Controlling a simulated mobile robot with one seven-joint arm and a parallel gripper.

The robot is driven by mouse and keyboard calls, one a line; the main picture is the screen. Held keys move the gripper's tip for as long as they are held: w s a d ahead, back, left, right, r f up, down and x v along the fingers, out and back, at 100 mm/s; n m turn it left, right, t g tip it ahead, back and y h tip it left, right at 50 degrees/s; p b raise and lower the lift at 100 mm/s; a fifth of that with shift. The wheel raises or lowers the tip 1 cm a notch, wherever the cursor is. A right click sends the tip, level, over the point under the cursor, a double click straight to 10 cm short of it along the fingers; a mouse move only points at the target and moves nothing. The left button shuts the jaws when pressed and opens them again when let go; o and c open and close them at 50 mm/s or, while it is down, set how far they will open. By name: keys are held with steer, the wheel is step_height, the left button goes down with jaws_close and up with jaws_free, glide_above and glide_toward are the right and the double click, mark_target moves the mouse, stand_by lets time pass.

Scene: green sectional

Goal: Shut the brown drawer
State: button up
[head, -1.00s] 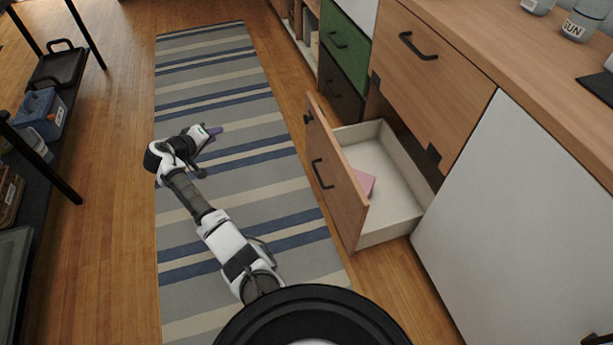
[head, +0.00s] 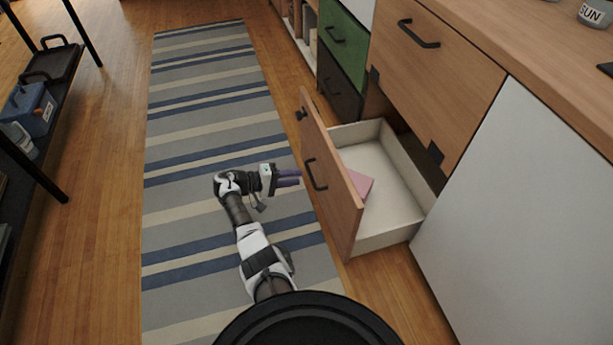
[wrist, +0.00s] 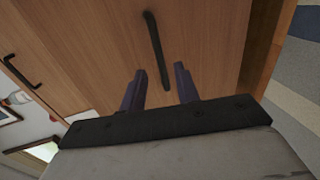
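The brown drawer (head: 342,205) is pulled well out from the lower cabinet in the head view. It has a wood front with a dark bar handle (head: 315,174) and a pale inside. A pink item (head: 358,184) lies in it behind the front. My gripper (head: 297,177) is just left of the drawer front, near the handle; I cannot tell whether it touches. In the wrist view my gripper (wrist: 159,82) has its two purple fingers apart with nothing between them. They point at a wood front (wrist: 105,55) with a dark handle (wrist: 157,50).
A wood front (head: 440,75) with a handle is above the open drawer, and a white panel (head: 520,200) is to its right. A green drawer (head: 343,40) and a dark one (head: 338,88) are farther back. A black shelf (head: 30,150) stands left.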

steer(key=x, duration=0.4)
steer(key=shift+w+d+f, duration=0.1)
steer(key=shift+w+d, duration=0.05)
steer(key=shift+d, duration=0.25)
jaws_close()
